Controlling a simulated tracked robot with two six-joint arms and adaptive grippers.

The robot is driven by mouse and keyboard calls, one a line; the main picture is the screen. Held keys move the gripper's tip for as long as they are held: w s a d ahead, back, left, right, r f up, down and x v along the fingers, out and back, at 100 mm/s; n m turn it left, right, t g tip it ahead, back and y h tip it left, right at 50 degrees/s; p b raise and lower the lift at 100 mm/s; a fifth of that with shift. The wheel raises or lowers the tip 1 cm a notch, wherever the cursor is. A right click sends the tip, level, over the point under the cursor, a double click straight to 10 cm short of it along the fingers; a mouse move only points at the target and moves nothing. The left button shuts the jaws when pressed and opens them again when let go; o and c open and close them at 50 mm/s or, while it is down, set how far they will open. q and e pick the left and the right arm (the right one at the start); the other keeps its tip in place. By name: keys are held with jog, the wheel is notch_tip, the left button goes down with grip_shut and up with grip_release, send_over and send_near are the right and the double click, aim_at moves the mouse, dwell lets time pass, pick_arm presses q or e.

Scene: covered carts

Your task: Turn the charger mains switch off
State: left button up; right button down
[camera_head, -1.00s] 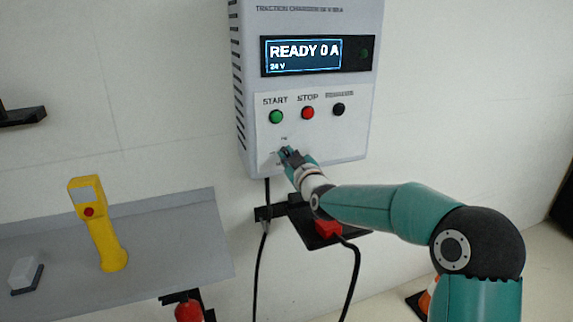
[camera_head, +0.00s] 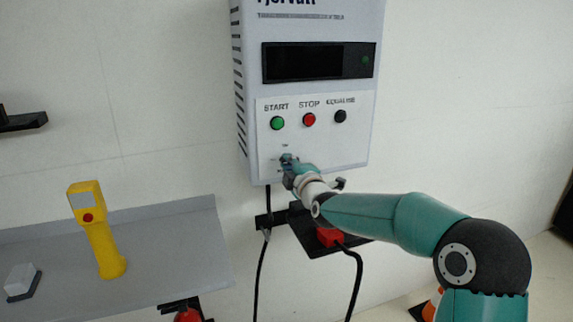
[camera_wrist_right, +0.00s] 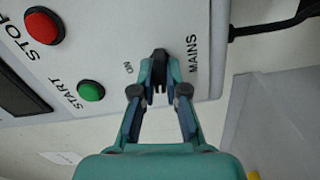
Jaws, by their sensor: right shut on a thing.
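The charger (camera_head: 310,85) is a light grey wall box with a display (camera_head: 315,62), which is now dark. Its mains switch (camera_wrist_right: 159,62) is a small black part beside the MAINS and ON labels in the right wrist view. My right gripper (camera_head: 287,160) is at the lower left of the charger's panel. In the right wrist view the fingertips of my right gripper (camera_wrist_right: 160,75) are shut on the switch and partly cover it. In the head view the gripper hides most of the switch. My left gripper is not in view.
Green start (camera_head: 277,123), red stop (camera_head: 309,119) and black equalise (camera_head: 340,116) buttons sit above the gripper. A red connector (camera_head: 327,237) with a black cable is below. A grey shelf (camera_head: 180,235) at left bears a yellow handheld device (camera_head: 98,230).

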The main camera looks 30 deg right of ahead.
jog(key=shift+a+r+n, duration=0.1)
jog(key=shift+a+n, duration=0.05)
jog(key=shift+n, duration=0.95)
jog(key=c, duration=1.2)
grip_release()
jog(key=shift+w, duration=0.2)
jog(key=shift+s, duration=0.1)
jog(key=shift+s, duration=0.1)
jog(key=v, duration=1.1)
jog(key=shift+s+f, duration=0.25)
jog(key=shift+s, duration=0.15)
